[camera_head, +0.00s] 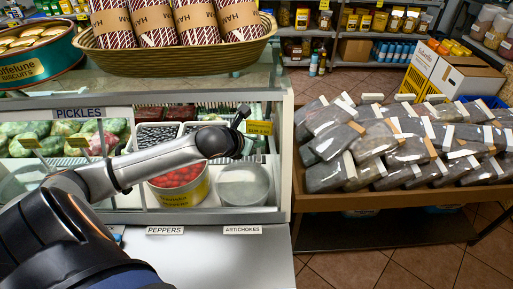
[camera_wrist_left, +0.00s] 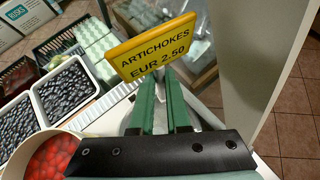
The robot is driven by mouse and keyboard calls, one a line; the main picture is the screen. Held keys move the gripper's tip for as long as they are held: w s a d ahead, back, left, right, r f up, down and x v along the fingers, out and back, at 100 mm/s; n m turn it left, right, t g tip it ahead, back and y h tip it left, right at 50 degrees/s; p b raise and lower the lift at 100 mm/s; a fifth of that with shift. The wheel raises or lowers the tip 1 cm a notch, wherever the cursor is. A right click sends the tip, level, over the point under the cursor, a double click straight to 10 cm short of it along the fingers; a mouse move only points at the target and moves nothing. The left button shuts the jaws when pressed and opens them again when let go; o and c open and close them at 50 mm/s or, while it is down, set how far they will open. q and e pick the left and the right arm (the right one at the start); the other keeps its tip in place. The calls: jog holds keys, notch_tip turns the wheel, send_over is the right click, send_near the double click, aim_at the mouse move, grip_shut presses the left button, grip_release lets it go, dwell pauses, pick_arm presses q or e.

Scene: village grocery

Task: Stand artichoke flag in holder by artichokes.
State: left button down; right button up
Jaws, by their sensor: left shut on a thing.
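The yellow artichoke flag (camera_wrist_left: 152,48) reads "ARTICHOKES EUR 2.50" and stands slightly tilted beyond my fingertips in the left wrist view. My left gripper (camera_wrist_left: 161,85) is shut on its lower part, between two green fingers. In the head view the flag (camera_head: 258,127) shows at the right end of the counter, beside my left gripper (camera_head: 242,122). A round grey tub (camera_head: 243,185) stands below the gripper, behind the ARTICHOKES shelf label (camera_head: 242,230). I cannot make out its contents or a flag holder. My right gripper is not in view.
A tub of red peppers (camera_head: 180,185) and trays of dark olives (camera_wrist_left: 68,88) stand beside the grey tub. The counter's white end post (camera_head: 285,150) is close right of the gripper. A biscuit tin (camera_head: 38,55) and a basket (camera_head: 175,58) stand above.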

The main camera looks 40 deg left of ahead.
pick_arm(q)
jog(key=shift+w+a, duration=1.25)
jog(key=shift+w, duration=0.25)
jog(key=shift+s+a+f, duration=0.1)
jog(key=shift+a+f, duration=0.2)
jog(key=shift+a, duration=0.25)
jog(key=shift+a+f, duration=0.25)
jog(key=shift+a, duration=0.25)
jog(key=a+f+b, duration=0.4)
jog(key=f, duration=0.1)
jog(key=shift+f, duration=0.2)
jog(key=shift+a+f, duration=0.1)
jog(key=shift+f, duration=0.6)
dwell(0.5)
jog(key=shift+f, duration=0.35)
jog(key=shift+f, duration=0.25)
dwell(0.4)
